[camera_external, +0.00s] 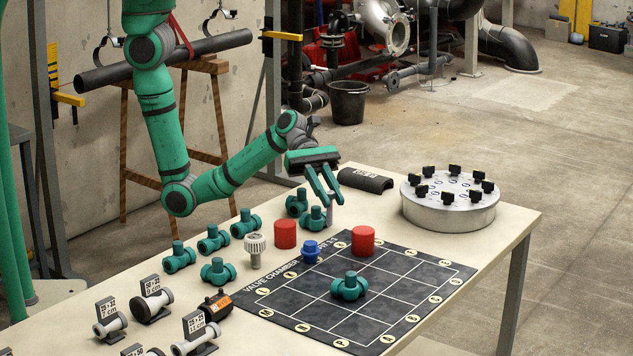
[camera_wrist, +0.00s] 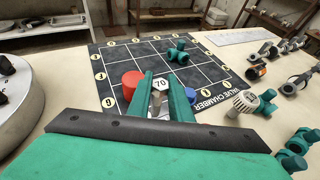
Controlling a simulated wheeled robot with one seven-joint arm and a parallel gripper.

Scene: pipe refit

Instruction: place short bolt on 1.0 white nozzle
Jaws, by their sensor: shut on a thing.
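My gripper (camera_external: 325,198) is above the table, left of the round metal flange. In the wrist view, my gripper (camera_wrist: 161,98) is shut on a pale metal bolt (camera_wrist: 160,84) with a hexagonal top marked 70. The bolt's lower part is partly hidden between the fingers. In the external view, a pale bit of the bolt (camera_external: 332,214) shows below the fingertips, near a teal valve. A white ribbed nozzle-like piece (camera_external: 256,250) stands upright left of the dark mat, apart from my gripper. It also shows at right in the wrist view (camera_wrist: 245,102). I cannot read a 1.0 mark on it.
The gridded mat (camera_external: 387,297) carries a teal valve (camera_external: 349,286) and a red cylinder (camera_external: 363,240). Another red cylinder (camera_external: 285,234), a blue piece (camera_external: 311,252) and several teal valves crowd near the nozzle. The flange (camera_external: 449,211) bears several black knobs. Labelled pipe fittings stand front left.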

